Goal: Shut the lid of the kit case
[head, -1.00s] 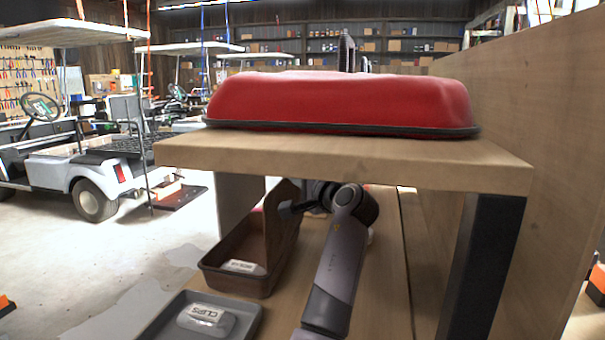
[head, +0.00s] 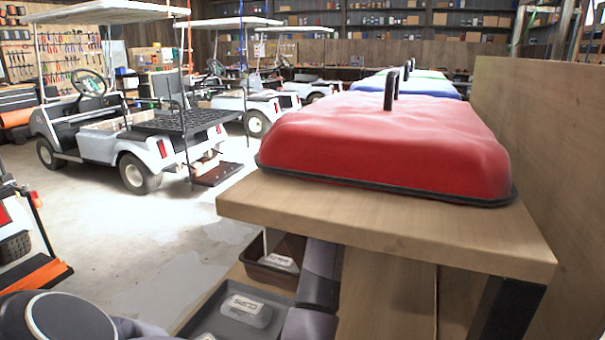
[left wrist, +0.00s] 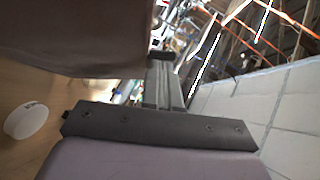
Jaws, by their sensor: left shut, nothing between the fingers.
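A brown open-topped box (head: 259,273), which looks like the kit case, stands on the lower shelf in the head view. A pale labelled packet (head: 280,262) lies in it. The top board and my arm hide much of the box, and its lid cannot be made out clearly. In the left wrist view my left gripper (left wrist: 161,82) is shut and empty. A dark brown panel (left wrist: 75,38) fills the upper left there, close beside the fingers; I cannot tell whether it is lid or wall, or whether they touch. My right gripper is not in view.
A grey tray (head: 205,318) with a pale packet (head: 246,309) sits in front of the box. A red padded cover (head: 390,145) lies on the wooden top board (head: 400,232) above. A wooden panel (head: 545,150) stands at the right. Open floor (head: 150,235) lies left.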

